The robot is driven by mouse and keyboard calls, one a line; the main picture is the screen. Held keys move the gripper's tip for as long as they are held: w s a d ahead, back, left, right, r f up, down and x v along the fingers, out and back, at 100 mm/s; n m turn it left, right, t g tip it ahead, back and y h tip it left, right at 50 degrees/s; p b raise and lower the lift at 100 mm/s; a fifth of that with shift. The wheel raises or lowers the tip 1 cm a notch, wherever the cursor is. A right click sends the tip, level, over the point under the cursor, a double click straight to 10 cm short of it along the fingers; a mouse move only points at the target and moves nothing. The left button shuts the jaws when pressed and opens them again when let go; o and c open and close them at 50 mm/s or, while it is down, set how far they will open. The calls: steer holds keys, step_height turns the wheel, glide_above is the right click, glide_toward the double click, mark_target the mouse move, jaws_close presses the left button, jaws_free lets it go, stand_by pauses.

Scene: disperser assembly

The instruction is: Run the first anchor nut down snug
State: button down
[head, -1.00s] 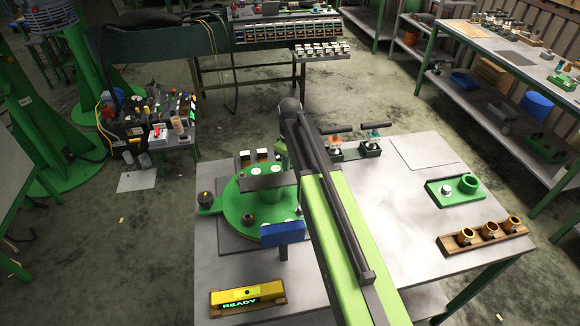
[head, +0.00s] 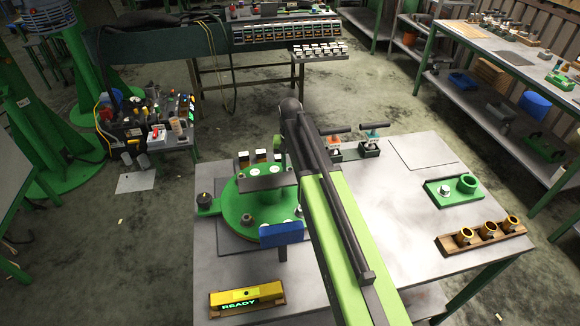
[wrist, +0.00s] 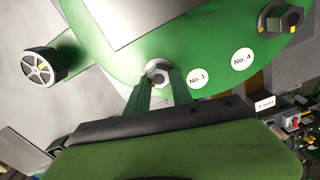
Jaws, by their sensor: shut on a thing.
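In the wrist view my gripper (wrist: 160,80) has its two green fingers closed around a steel nut (wrist: 157,68) on the green round plate (wrist: 110,62). The nut is beside the white "No. 1" label (wrist: 197,78). A second nut on a dark stud (wrist: 280,17) stands near the "No. 4" label (wrist: 242,58). In the head view the green plate (head: 232,211) sits on the table's left part, with a nut (head: 247,220) showing near its front. My arm hides the gripper and its nut there.
A grey flat piece (head: 268,178) and a blue block (head: 281,234) stand over the plate. A yellow box reading "READY" (head: 247,298) lies in front. A green bracket (head: 454,190) and a wooden rack with brass cups (head: 484,236) are at right.

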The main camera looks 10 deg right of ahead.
mark_target(291, 169)
steer(key=m, duration=0.5)
steer(key=shift+s+d, duration=0.1)
stand_by(0.5)
steer(key=c, duration=1.1)
jaws_free()
step_height(291, 169, up, 18)
steer(key=p, duration=1.7)
steer(key=shift+f, duration=0.25)
steer(key=shift+f, duration=0.1)
